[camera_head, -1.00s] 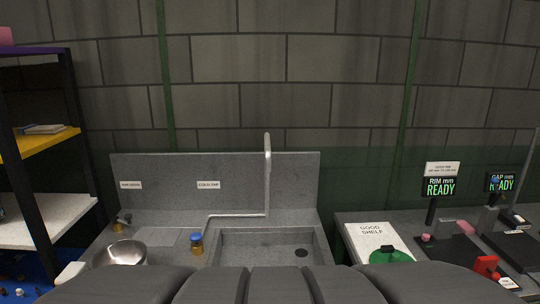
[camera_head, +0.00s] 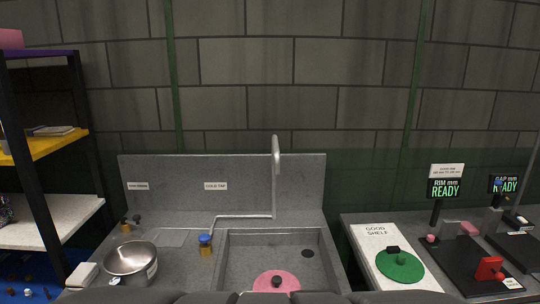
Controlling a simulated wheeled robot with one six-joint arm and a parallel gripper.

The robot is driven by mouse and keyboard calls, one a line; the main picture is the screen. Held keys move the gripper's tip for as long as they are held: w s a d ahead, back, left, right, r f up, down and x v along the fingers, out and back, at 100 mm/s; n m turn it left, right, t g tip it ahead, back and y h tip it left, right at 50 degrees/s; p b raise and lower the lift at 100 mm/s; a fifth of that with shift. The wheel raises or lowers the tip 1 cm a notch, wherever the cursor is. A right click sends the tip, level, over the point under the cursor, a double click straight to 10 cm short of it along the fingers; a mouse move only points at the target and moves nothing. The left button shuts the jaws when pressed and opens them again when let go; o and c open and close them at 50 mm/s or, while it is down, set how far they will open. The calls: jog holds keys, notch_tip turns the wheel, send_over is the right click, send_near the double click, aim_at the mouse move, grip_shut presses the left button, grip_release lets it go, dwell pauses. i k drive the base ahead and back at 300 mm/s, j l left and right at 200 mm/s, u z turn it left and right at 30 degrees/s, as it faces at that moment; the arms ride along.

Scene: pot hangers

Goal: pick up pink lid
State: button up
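The pink lid (camera_head: 266,281) lies in the front part of the sink basin. It is a flat pink disc with a dark knob (camera_head: 277,282) near its middle. Its front edge is cut off by dark grey rounded shapes along the bottom of the picture, which look like part of my own body. My gripper is not in view.
The sink (camera_head: 232,250) has a bent grey tap and a drain. A steel pot (camera_head: 131,261) and a blue-topped brass tap (camera_head: 205,244) are to its left. A green lid (camera_head: 400,265) lies on the "good shelf" board (camera_head: 372,236) at right. Shelves (camera_head: 45,222) stand far left.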

aim_at(274, 280)
jog(key=i+j+u, duration=0.15)
jog(key=i+j, duration=0.5)
jog(key=i, duration=0.15)
